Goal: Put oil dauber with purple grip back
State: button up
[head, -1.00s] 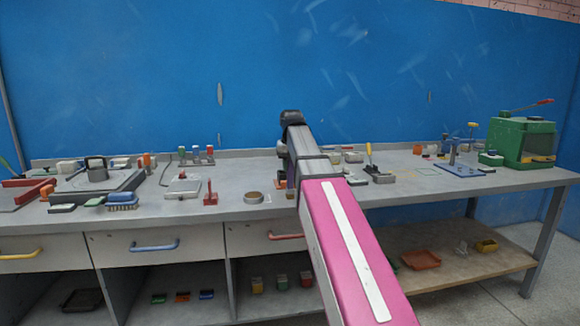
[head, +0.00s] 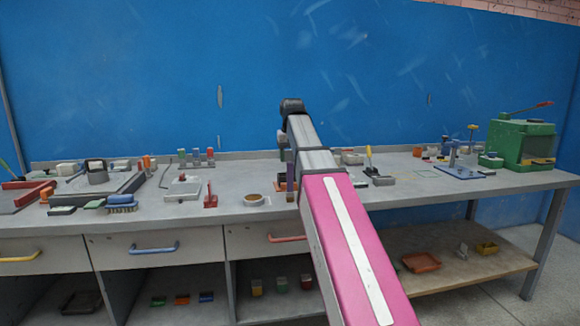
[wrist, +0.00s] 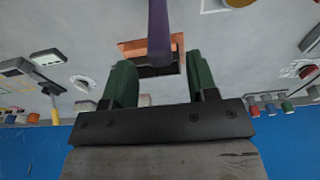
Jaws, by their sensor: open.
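In the wrist view the purple grip (wrist: 158,28) runs down from the top edge to between my fingers. My gripper (wrist: 160,68) has two green fingers, spread apart on either side of the grip, with visible gaps. An orange box with a dark opening (wrist: 130,47) lies behind the grip. I cannot tell whether the dauber's end is inside it. The gripper is mostly hidden by my arm in the head view.
The grey bench (head: 230,212) is crowded on both sides. A round brown-topped tin (head: 254,199) and a red stand (head: 210,198) are left of the dauber. A yellow-handled tool (head: 369,157) is to the right. A green machine (head: 522,145) stands far right.

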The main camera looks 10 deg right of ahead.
notch_tip(320, 180, up, 7)
jog(key=s, duration=0.1)
dwell(0.5)
